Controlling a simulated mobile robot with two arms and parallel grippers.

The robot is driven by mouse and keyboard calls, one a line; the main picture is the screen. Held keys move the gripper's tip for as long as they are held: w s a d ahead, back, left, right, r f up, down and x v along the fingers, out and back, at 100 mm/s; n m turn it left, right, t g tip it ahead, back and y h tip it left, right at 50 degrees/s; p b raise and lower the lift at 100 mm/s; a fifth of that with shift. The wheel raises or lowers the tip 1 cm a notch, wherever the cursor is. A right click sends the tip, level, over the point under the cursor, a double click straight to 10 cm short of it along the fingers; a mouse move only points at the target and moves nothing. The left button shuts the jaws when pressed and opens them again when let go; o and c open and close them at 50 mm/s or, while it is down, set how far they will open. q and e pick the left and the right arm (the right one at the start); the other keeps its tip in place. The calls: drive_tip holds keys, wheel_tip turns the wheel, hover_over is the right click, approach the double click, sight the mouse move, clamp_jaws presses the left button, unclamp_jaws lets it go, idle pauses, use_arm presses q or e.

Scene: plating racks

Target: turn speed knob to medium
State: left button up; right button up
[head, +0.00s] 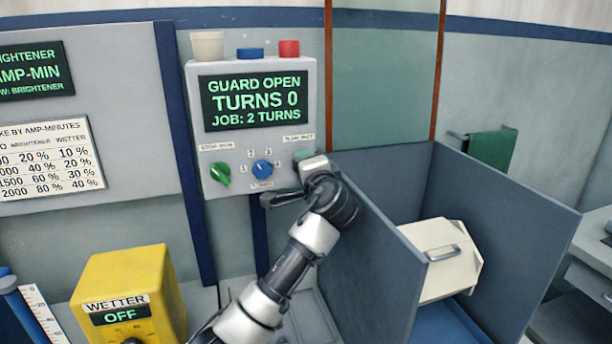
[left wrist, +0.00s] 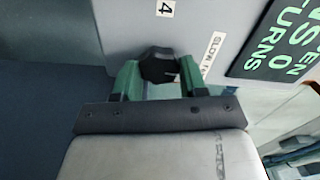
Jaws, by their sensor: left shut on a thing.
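The grey control panel (head: 256,135) stands at the centre of the head view, with a display reading "GUARD OPEN, TURNS 0, JOB: 2 TURNS". My left gripper (head: 304,156) is at the panel's lower right, just under a small label starting "SLOW". In the left wrist view my left gripper (left wrist: 159,78) has its two green fingers on either side of a dark knob (left wrist: 158,65), shut on it. The gripper hides this knob in the head view. The knob's pointer setting cannot be read. My right gripper is out of view.
A green knob (head: 220,173) and a blue knob (head: 262,169) with numbers around it sit left of my gripper. A grey-walled tank (head: 380,245) with a cream box (head: 440,263) is at right. A yellow wetter unit (head: 125,285) reads "OFF" at lower left.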

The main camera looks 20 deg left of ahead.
use_arm(q)
drive_tip(key=shift+f+n, duration=0.15)
drive_tip(key=shift+n, duration=0.15)
idle(0.4)
drive_tip(key=o, duration=0.9)
drive_tip(key=b+v, duration=0.3)
drive_tip(key=v, duration=0.8)
